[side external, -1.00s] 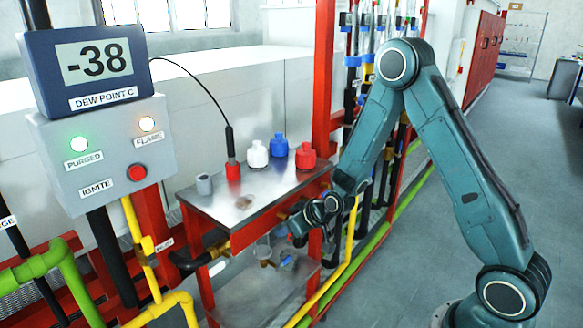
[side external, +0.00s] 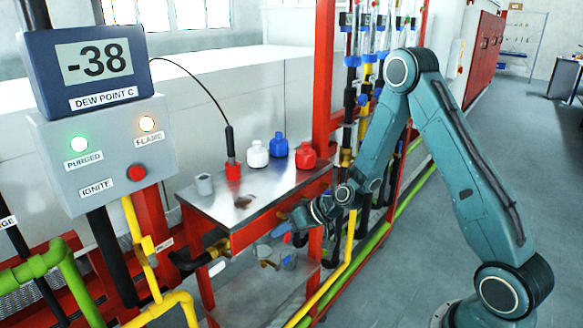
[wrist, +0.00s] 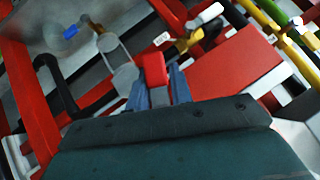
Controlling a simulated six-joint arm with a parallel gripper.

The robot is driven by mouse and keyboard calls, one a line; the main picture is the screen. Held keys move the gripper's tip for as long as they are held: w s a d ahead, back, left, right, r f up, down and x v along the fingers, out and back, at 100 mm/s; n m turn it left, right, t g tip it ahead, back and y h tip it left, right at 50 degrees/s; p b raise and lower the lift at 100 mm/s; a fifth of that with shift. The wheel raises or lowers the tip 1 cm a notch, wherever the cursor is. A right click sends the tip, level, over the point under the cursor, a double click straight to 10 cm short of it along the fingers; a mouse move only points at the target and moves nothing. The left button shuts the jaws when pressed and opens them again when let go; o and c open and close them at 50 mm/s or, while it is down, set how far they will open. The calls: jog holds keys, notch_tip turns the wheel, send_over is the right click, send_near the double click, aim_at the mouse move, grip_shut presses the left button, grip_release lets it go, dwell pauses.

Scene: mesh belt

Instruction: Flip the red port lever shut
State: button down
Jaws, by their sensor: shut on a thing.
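The red port lever (wrist: 154,68) is in the wrist view as a red block at the tips of my gripper (wrist: 158,84). The two blue-grey fingers stand on either side of it, and my gripper is shut on it. A grey round fitting (wrist: 125,76) is just left of the lever. In the side view my gripper (side external: 288,222) is at the right front edge of the bench, low by its red frame. The lever is too small and covered there to tell its angle.
A yellow pipe (side external: 345,255) runs close beside my wrist. The control box (side external: 105,150) stands at left.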

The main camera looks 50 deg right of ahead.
jog(key=c, duration=1.6)
grip_release()
jog(key=shift+o, duration=0.2)
jog(key=shift+s+r, duration=0.1)
jog(key=shift+s, duration=0.05)
jog(key=v, duration=1.3)
jog(key=shift+s+r, duration=0.15)
jog(key=shift+d, duration=0.1)
jog(key=shift+o, duration=1.4)
jog(key=shift+s, duration=0.1)
